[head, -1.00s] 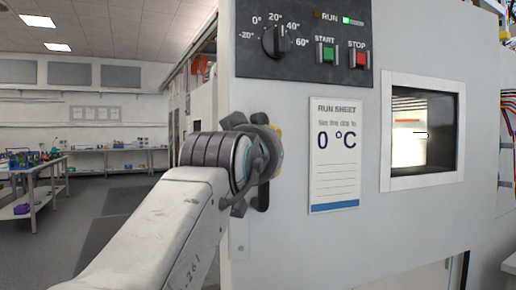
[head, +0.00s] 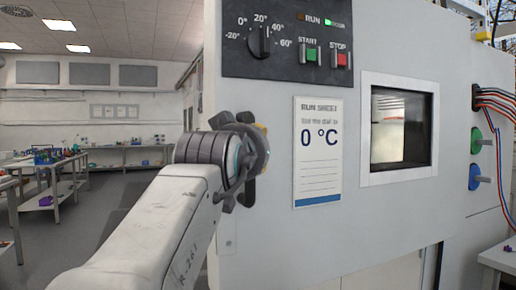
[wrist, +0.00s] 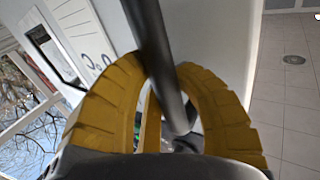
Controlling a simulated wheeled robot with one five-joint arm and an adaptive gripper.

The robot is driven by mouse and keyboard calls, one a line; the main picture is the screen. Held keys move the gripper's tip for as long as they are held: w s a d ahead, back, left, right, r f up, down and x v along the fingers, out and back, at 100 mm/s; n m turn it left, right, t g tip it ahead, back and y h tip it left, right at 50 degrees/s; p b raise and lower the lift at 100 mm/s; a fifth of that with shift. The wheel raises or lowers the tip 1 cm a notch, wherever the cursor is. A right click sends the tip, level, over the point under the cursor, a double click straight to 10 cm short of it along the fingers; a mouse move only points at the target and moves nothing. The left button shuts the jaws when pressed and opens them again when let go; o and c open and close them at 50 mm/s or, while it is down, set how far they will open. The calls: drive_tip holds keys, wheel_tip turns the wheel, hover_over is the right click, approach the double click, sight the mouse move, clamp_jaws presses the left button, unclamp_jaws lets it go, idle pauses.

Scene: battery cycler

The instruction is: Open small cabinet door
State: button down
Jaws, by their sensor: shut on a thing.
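The small cabinet door (head: 345,225) is a light grey front with a small window (head: 401,130) in a white frame. It fills the middle and right of the head view. My gripper (head: 258,150) is at the door's left side, and my arm covers most of the handle there. In the wrist view, my yellow fingers (wrist: 163,78) close around a dark round handle bar (wrist: 152,40). I cannot tell whether the door stands ajar.
A dark control panel (head: 290,42) with a dial and START and STOP buttons is above. A run sheet (head: 318,150) reads 0 °C. Green (head: 477,140) and blue (head: 475,177) connectors and cables are at the right. Open floor and benches (head: 50,190) lie left.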

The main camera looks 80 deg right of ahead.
drive_tip(key=shift+w, duration=0.15)
drive_tip(key=c, duration=0.8)
unclamp_jaws()
drive_tip(key=shift+w+a, duration=0.2)
drive_tip(key=shift+c, duration=0.2)
drive_tip(key=a, duration=1.2)
drive_tip(key=shift+c, duration=0.2)
